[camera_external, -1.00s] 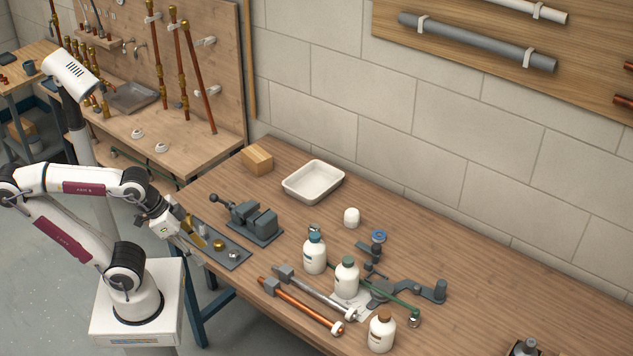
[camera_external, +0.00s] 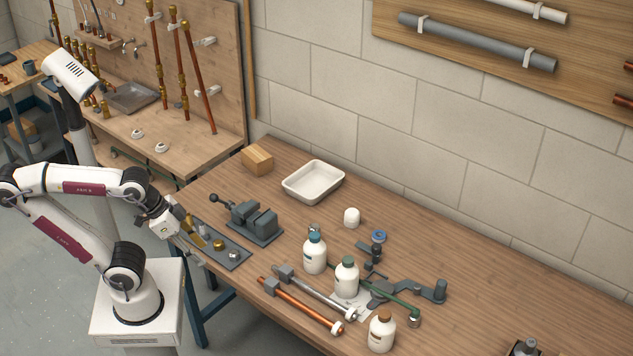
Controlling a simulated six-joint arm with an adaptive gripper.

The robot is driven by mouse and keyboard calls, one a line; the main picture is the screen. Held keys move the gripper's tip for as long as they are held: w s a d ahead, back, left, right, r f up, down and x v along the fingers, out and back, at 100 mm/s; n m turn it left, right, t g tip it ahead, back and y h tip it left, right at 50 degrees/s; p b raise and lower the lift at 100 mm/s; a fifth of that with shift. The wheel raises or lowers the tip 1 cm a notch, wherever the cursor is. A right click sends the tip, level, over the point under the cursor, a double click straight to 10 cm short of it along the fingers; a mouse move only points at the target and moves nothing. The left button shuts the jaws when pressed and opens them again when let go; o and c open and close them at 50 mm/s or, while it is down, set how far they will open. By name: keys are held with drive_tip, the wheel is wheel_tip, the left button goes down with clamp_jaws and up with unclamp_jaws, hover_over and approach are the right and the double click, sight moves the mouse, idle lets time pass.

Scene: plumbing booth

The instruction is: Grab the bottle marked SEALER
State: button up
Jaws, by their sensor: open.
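Three white bottles stand upright on the wooden workbench (camera_external: 480,318). One has a blue cap (camera_external: 315,254), one a green cap (camera_external: 346,278), and one an orange-brown cap (camera_external: 381,331). Their labels are too small to read, so I cannot tell which is marked SEALER. My gripper (camera_external: 187,232) is at the bench's left end, beside the grey tray of brass fittings, well left of all three bottles. It is open and holds nothing that I can see.
A grey vise (camera_external: 254,223) and a fittings tray (camera_external: 226,253) lie between my gripper and the bottles. Copper and grey pipes (camera_external: 305,306) lie left of the front bottle. A white tray (camera_external: 313,182) and wooden block (camera_external: 257,160) stand behind. The bench's right is mostly clear.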

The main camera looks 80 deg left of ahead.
drive_tip(key=shift+w, duration=0.1)
drive_tip(key=w+d+t+h, duration=0.1)
drive_tip(key=w+d+t, duration=0.3)
drive_tip(key=w, duration=1.1)
drive_tip(key=w+d+t+h, duration=0.15)
drive_tip(key=w+d, duration=0.55)
drive_tip(key=w, duration=0.8)
drive_tip(key=w+d+f+t, duration=0.3)
drive_tip(key=w+d+f, duration=0.1)
drive_tip(key=w, duration=0.4)
drive_tip(key=t+y, duration=0.2)
drive_tip(key=t, duration=0.2)
approach(379, 318)
drive_tip(key=shift+w+d, duration=0.15)
drive_tip(key=shift+w, duration=1.75)
drive_tip(key=shift+w, duration=0.1)
drive_tip(key=shift+w, duration=1.25)
